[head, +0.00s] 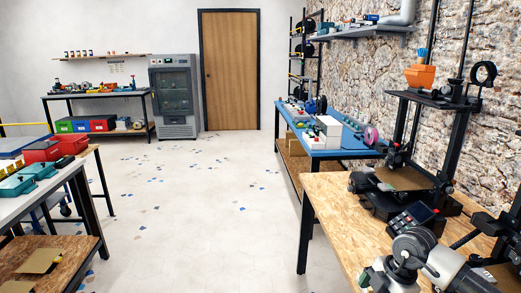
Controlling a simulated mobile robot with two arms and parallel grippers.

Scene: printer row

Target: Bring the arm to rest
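A grey and black jointed arm part (412,250) shows at the lower right corner, in front of the near wooden table. It looks like an arm link, but I cannot tell for sure that it is mine. No gripper fingers show on it. My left arm and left gripper are not in the picture. My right gripper is not in the picture either.
A wooden table (335,205) with a 3D printer (400,190) stands at right. A blue-topped table (325,143) is behind it. A left workbench (50,195) holds red and teal boxes. The pale floor (200,215) between is clear, leading to a cabinet (175,95) and wooden door (229,70).

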